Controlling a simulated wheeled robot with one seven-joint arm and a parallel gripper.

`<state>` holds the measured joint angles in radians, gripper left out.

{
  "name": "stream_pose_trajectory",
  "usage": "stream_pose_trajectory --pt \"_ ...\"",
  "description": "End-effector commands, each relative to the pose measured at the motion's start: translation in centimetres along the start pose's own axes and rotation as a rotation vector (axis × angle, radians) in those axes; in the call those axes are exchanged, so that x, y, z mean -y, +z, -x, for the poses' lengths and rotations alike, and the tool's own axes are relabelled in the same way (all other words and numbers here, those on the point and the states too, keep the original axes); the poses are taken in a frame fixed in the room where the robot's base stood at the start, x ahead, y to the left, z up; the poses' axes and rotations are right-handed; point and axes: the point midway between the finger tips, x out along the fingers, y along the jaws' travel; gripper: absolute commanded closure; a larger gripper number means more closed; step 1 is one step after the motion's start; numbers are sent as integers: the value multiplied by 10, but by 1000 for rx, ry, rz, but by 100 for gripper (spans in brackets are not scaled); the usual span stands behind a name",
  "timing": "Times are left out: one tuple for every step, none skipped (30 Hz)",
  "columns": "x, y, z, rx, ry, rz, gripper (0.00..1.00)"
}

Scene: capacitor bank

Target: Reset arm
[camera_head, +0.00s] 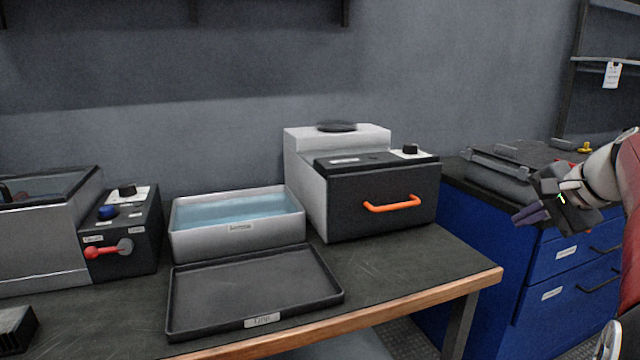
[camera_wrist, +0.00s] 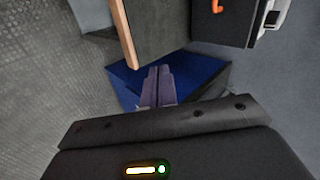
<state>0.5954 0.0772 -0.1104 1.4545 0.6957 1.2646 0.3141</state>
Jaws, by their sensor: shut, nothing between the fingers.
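My gripper (camera_head: 524,216) is at the right side of the head view, in front of the blue drawer cabinet and clear of the bench. Its fingers point left and slightly down. In the wrist view the two fingers (camera_wrist: 157,84) lie together, shut and empty, with the blue cabinet (camera_wrist: 205,78) behind them. My arm comes in from the right edge of the head view. Nothing is seen touching the fingers.
The wooden-edged bench (camera_head: 400,275) carries a black tray (camera_head: 255,285), a water-filled bin (camera_head: 238,238), a box with an orange handle (camera_head: 392,203) and a control box with a red lever (camera_head: 108,249). The blue drawer cabinet (camera_head: 540,262) stands right. A wall shelf (camera_head: 600,66) is above it.

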Motion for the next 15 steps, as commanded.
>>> stream_pose_trajectory --pt "0 13 -2 5 11 26 100" --pt "0 19 -2 6 18 41 100" --pt "-1 30 -4 10 30 64 100" --pt "-2 38 -5 13 39 82 100" --pt "-4 47 -6 15 50 103 100" --pt "-6 59 -8 18 64 134 100" --pt "-9 69 -9 20 75 158 100" --pt "-12 79 -10 23 87 183 100" --pt "-16 93 -12 27 103 222 100" --pt "-20 105 -13 30 117 254 100" --pt "-25 118 -14 33 131 289 100" --pt "-33 136 -16 38 152 343 100" --pt "-40 150 -16 41 167 389 100" --pt "-48 166 -18 45 184 440 100" --pt "-62 188 -19 49 209 517 100"
